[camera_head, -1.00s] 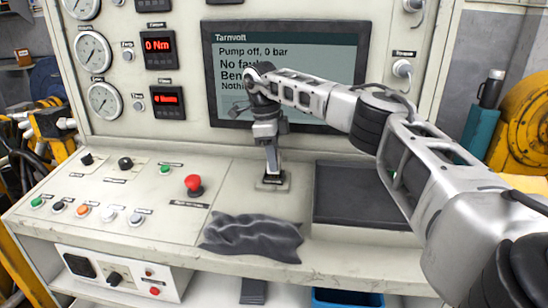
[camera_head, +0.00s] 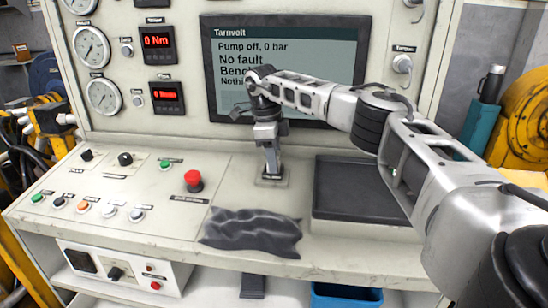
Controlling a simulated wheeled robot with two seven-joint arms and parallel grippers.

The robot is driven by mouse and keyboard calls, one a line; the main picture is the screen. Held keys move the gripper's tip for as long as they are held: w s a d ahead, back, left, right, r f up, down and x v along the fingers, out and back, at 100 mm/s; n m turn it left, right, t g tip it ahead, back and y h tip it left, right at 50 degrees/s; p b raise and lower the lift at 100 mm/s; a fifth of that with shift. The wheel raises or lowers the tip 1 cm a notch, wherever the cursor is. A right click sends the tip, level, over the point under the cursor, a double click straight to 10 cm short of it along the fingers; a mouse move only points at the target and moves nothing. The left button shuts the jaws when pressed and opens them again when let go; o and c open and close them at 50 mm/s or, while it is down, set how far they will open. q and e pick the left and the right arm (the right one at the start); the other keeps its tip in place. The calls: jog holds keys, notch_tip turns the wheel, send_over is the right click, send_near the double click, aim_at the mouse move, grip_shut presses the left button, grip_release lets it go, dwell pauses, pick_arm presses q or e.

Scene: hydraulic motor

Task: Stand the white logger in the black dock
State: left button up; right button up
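My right gripper (camera_head: 270,168) points straight down at the console top, in front of the screen. Its fingers are close together and reach a small pale plate with a dark patch (camera_head: 272,181). This may be the logger or the dock, but it is too small and too covered by the fingers to tell. I cannot make out a white logger or a black dock clearly, nor whether the fingers hold anything. My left gripper is not in view.
A crumpled dark cloth (camera_head: 252,232) lies in front of the gripper. A black tray (camera_head: 362,215) sits to its right, below my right arm. A red emergency button (camera_head: 193,181) stands to the left. The screen (camera_head: 285,45) rises behind. A blue bin (camera_head: 346,295) is below.

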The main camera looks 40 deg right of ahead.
jog(key=shift+s+a+f, duration=0.2)
jog(key=shift+a+f, duration=0.15)
jog(key=shift+f, duration=0.15)
jog(key=shift+r, duration=0.1)
notch_tip(320, 180, up, 13)
jog(key=w, duration=0.1)
jog(key=shift+w+a+r, duration=0.2)
jog(key=shift+w+a, duration=0.1)
jog(key=shift+a, duration=0.15)
dwell(0.5)
